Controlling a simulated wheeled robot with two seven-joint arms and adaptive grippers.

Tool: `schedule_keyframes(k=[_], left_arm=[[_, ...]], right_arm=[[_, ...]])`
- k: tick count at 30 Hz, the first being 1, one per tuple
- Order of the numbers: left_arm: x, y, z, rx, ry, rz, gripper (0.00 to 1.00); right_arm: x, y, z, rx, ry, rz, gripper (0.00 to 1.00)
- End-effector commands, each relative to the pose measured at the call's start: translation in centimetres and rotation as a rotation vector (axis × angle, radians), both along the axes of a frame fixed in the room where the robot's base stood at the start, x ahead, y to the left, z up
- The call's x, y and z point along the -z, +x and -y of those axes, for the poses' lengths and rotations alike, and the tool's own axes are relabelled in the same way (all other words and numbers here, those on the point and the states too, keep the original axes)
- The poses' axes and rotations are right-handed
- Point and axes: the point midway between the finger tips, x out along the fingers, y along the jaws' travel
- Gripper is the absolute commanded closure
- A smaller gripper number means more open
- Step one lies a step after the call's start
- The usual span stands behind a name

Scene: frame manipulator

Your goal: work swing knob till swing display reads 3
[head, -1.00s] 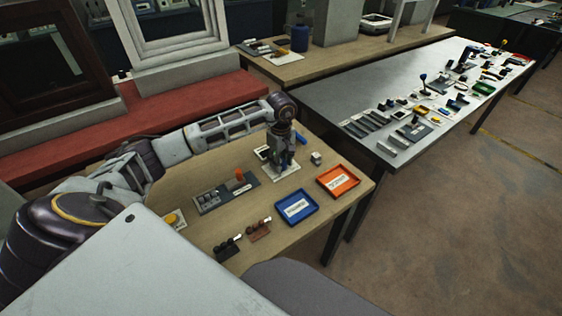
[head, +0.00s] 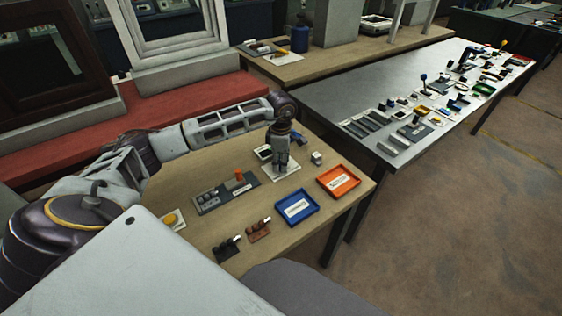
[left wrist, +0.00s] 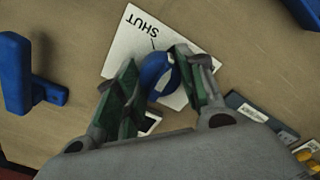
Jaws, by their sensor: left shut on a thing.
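My left gripper (head: 281,168) points down over a white plate (head: 284,176) on the wooden table. In the left wrist view its two green-padded fingers (left wrist: 155,90) are shut on a blue knob (left wrist: 158,76) with a pale mark. The knob stands on the white plate (left wrist: 124,44), lettered "SHUT", with a thin dark line by the lettering. In the head view the gripper hides the knob. A small white-framed panel (head: 263,152) lies just left of the gripper; no number can be read on it. My right gripper is not in view.
A blue handle (left wrist: 20,80) stands near the gripper. A grey panel with an orange part (head: 239,175), a blue tray (head: 297,207) and an orange tray (head: 338,181) are on the same table. A small pale cube (head: 316,158) lies to the right.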

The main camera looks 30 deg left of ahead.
Motion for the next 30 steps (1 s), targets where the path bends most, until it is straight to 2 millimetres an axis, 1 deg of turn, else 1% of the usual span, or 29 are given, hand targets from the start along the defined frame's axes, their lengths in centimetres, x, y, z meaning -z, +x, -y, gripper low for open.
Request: schedule_keyframes(k=[9, 16, 24, 30], left_arm=[[-0.1, 0.1, 0.0, -0.243, 0.0, 0.002, 0.85], [-0.1, 0.1, 0.0, -0.422, 0.0, 0.002, 0.85], [-0.1, 0.1, 0.0, -0.61, 0.0, 0.002, 0.85], [-0.1, 0.1, 0.0, -0.704, -0.001, 0.002, 0.85]], right_arm=[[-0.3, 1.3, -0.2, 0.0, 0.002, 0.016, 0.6], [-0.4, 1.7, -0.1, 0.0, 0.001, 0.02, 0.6], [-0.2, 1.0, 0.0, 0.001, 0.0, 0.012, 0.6], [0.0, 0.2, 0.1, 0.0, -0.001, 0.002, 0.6]])
